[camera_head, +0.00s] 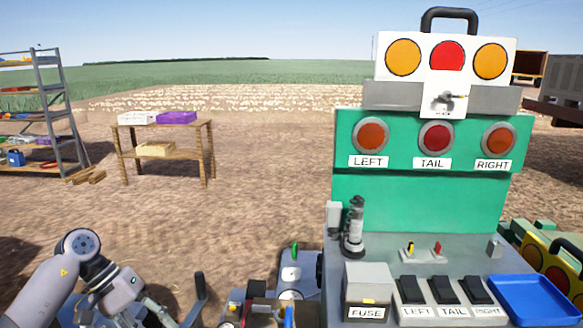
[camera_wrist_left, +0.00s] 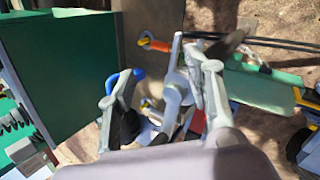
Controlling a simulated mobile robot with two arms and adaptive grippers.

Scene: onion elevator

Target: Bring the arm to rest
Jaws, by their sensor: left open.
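My left arm (camera_head: 85,270) comes in at the lower left of the head view, bent at a grey joint. Its lower end runs to the bottom edge, where the gripper is hard to make out. In the left wrist view my left gripper (camera_wrist_left: 168,75) has its two fingers spread apart. I see nothing held between them. Tools and a grey rounded part show behind the fingers. My right arm and gripper are not in view.
A control console (camera_head: 432,200) with LEFT, TAIL and RIGHT lamps and switches stands at the right. A blue tray (camera_head: 533,318) sits on its right end. A wooden table (camera_head: 132,122) and a metal shelf (camera_head: 48,90) stand farther back left. Bare ground lies between.

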